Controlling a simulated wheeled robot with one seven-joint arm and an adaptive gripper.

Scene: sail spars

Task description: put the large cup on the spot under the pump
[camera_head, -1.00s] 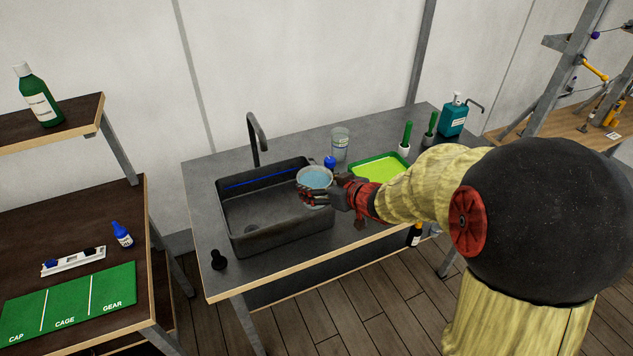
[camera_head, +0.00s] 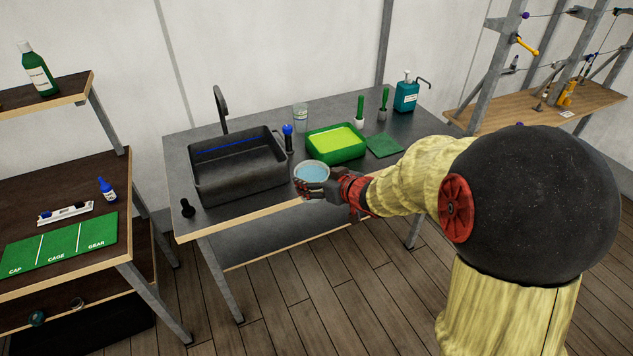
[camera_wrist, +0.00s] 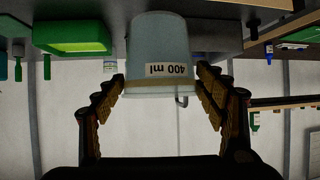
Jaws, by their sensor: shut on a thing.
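The large cup (camera_head: 312,174) is pale, with light blue showing inside its rim. In the wrist view the cup (camera_wrist: 158,45) carries a "400 ml" label and appears upside down, as does the room. My gripper (camera_head: 322,188) is shut on the cup, with a finger on each side, by the table's front edge, right of the sink. The pump (camera_head: 406,95) is a teal bottle with a bent spout at the table's back right. A dark green square (camera_head: 384,146) lies flat in front of it; I cannot tell if this is the spot.
A green tray (camera_head: 320,155) with a bright yellow-green inside stands behind the cup. A clear cup (camera_head: 300,118), a blue-topped dark item (camera_head: 288,138) and two green-handled brushes (camera_head: 360,112) stand near it. The black sink (camera_head: 240,180) is at left.

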